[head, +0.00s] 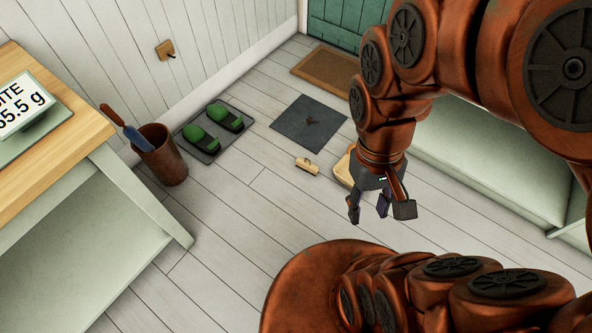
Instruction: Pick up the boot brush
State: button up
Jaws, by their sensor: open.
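A small tan block-like item (306,167) with a dark-tipped piece on top lies on the floor, near the middle of the view. It looks like the boot brush, but it is too small to be sure. My gripper (380,211) is open and empty, pointing down, to the right of and lower in the picture than the small item, apart from it. A second pale wooden thing (342,170) lies partly hidden behind my gripper, so its full shape does not show.
A grey mat (308,123) lies behind the item. Green shoes stand on a dark tray (205,146) to its left. A brown bin (163,166) with a blue-bladed tool stands by the table (60,120). A low bench (490,160) is at right. The front floor is clear.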

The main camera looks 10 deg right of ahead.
aim_at(312, 169)
jog(key=u, duration=0.8)
jog(key=i, duration=0.5)
